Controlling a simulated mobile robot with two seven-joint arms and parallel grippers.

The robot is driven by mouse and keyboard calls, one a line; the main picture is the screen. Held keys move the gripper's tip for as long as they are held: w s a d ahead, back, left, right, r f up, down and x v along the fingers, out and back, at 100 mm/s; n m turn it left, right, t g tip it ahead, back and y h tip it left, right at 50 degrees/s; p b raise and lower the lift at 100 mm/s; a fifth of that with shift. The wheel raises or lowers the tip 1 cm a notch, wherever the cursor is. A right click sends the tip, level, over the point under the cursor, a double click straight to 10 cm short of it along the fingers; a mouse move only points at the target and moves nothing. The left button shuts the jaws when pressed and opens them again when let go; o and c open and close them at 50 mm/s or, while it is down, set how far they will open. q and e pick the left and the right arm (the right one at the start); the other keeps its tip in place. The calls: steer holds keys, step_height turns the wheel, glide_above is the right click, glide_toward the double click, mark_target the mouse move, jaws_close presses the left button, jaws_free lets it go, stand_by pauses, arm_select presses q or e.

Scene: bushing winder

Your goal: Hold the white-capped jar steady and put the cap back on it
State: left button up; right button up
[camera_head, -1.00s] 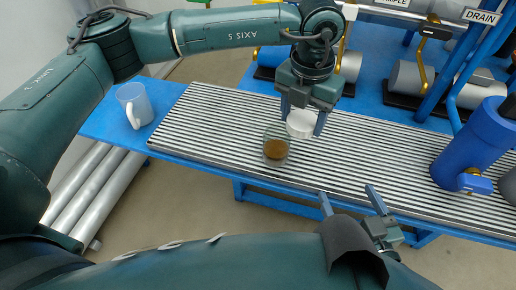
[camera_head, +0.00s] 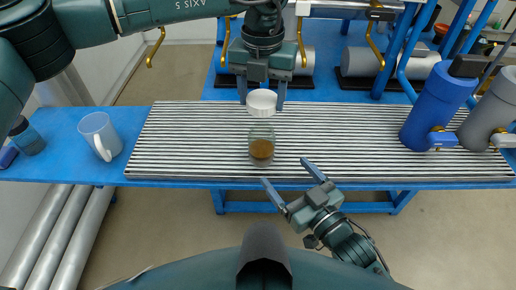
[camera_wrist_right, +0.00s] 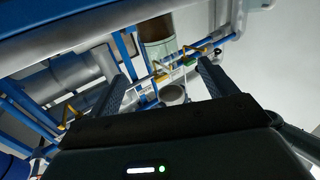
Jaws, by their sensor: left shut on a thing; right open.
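The jar (camera_head: 262,150) is clear glass with brown contents in its lower part. It stands upright and uncapped on the ribbed bench top. My left gripper (camera_head: 262,93) is shut on the white cap (camera_head: 262,103), which shows just beyond the jar's mouth in the head view, apart from it. I cannot tell its exact height. My right gripper (camera_head: 287,172) is open and empty on the near side of the jar, with its fingers pointing towards it. In the right wrist view the jar (camera_wrist_right: 159,43) appears upside down beyond the open fingers (camera_wrist_right: 163,68).
A blue cylinder (camera_head: 437,108) and a grey cylinder (camera_head: 490,112) stand at the right. The ribbed surface (camera_head: 350,140) between jar and cylinders is clear.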

steer(key=x, duration=1.2)
steer(key=c, duration=1.5)
arm_select(q)
glide_above(261, 132)
steer(key=shift+w+f, duration=0.1)
steer(key=shift+f, duration=2.4)
steer(key=shift+f, duration=0.9)
steer(key=shift+f, duration=0.5)
